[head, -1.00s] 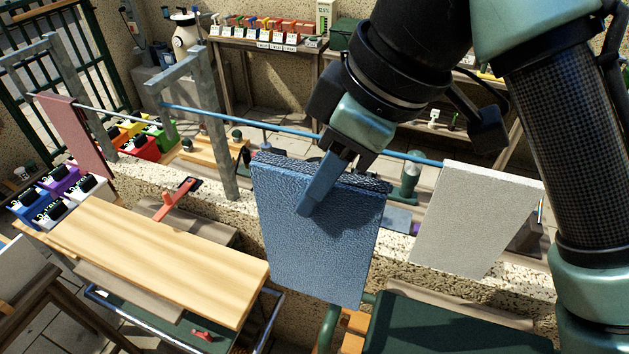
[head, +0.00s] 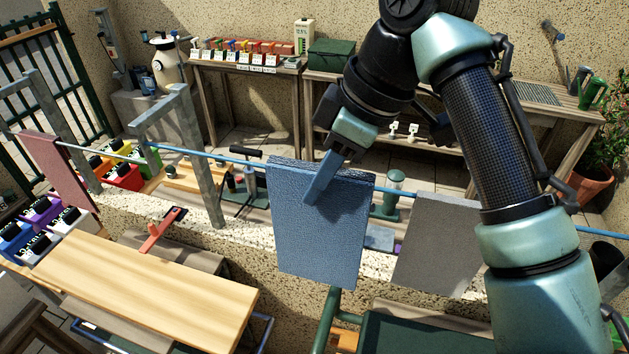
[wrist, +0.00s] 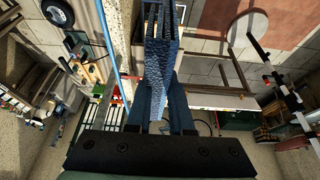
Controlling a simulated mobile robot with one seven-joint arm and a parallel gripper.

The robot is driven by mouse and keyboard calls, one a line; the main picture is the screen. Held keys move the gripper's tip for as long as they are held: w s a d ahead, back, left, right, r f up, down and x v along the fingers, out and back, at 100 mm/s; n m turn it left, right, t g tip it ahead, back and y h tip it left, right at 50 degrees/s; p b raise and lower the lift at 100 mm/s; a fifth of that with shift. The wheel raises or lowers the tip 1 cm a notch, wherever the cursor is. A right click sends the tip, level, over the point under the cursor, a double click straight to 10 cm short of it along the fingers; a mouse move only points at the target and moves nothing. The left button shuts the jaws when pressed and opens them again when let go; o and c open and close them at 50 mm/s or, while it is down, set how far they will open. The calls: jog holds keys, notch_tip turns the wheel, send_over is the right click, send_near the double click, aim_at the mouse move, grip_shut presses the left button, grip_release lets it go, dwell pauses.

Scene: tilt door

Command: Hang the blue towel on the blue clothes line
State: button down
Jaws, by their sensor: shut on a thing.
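The blue towel (head: 318,232) hangs upright from my gripper (head: 312,198), a folded slab with its top edge up. My gripper is shut on its upper part, and the towel also shows between the fingers in the wrist view (wrist: 158,65). The blue clothes line (head: 215,156) runs across the head view and passes behind the towel's top edge. In the wrist view the line (wrist: 107,40) lies left of the towel, with a gap between them. The stretch of line behind the towel is hidden in the head view.
A grey towel (head: 438,245) hangs to the right and a dark red one (head: 58,165) on a rail at far left. A grey metal post (head: 203,165) stands left of the blue towel.

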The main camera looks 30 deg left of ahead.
jog(key=shift+w+a+r+p, duration=0.1)
jog(key=shift+w+a+p, duration=0.2)
jog(key=shift+w+p, duration=0.65)
jog(key=shift+w+a+r+p, duration=0.1)
jog(key=shift+w+a+p, duration=0.2)
jog(key=shift+w+p, duration=0.7)
jog(key=shift+w+a+p, duration=0.3)
jog(key=shift+w+p, duration=0.2)
jog(key=shift+w, duration=0.85)
jog(key=shift+w+f, duration=0.2)
jog(key=shift+f, duration=0.15)
jog(key=shift+f+b, duration=0.4)
jog(key=shift+f, duration=0.1)
jog(key=shift+r, duration=0.25)
jog(key=shift+r+p, duration=0.45)
jog(key=shift+p, duration=0.3)
jog(key=shift+f, duration=0.2)
